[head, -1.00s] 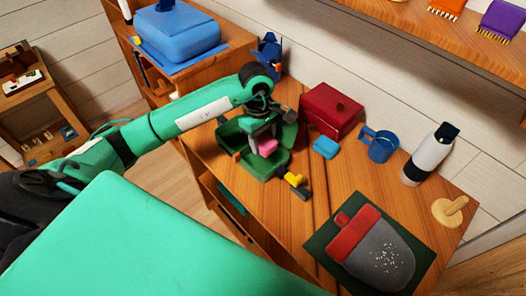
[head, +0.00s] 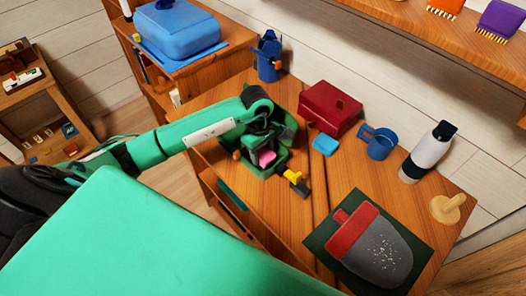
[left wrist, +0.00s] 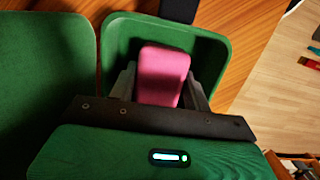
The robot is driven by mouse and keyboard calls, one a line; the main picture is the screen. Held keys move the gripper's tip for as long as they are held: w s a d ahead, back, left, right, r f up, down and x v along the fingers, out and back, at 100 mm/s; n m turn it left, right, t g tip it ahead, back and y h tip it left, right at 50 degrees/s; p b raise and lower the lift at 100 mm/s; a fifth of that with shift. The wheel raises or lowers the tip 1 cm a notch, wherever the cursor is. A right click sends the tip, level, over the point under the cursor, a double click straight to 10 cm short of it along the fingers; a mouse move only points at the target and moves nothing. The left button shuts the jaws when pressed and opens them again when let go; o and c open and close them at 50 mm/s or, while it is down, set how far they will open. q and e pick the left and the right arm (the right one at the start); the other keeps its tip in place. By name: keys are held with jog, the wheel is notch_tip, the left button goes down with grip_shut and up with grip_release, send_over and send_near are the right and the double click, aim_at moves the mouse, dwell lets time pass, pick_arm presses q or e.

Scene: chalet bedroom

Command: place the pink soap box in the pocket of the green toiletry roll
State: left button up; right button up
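The pink soap box (head: 267,157) is between the fingertips of my left gripper (head: 262,146), inside an open green compartment. The left wrist view shows the pink box (left wrist: 162,75) with a fingertip at each side, so the gripper (left wrist: 161,72) looks shut on it. The green toiletry roll (head: 283,163) lies on the wooden desk; its green pocket walls (left wrist: 222,50) surround the box in the wrist view. I cannot tell whether the box touches the pocket floor. My right gripper is not in view.
On the desk (head: 330,175) stand a dark red box (head: 330,108), a light blue block (head: 324,145), a blue mug (head: 379,143) and a white bottle (head: 428,152). A yellow and grey piece (head: 294,180) lies just right of the roll.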

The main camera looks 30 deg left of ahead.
aim_at(263, 151)
pick_arm(q)
jog(key=shift+o, duration=0.8)
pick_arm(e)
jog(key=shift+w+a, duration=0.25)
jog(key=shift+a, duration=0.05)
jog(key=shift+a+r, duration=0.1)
pick_arm(q)
jog(key=shift+r, duration=0.15)
jog(key=shift+w+a+r, duration=0.1)
jog(key=shift+r, duration=0.25)
jog(key=r, duration=0.3)
jog(key=shift+a+r+b, duration=0.15)
jog(key=shift+a+b, duration=0.05)
jog(key=shift+b, duration=0.2)
notch_tip(263, 151, up, 8)
jog(key=b, duration=0.1)
jog(key=shift+a, duration=0.4)
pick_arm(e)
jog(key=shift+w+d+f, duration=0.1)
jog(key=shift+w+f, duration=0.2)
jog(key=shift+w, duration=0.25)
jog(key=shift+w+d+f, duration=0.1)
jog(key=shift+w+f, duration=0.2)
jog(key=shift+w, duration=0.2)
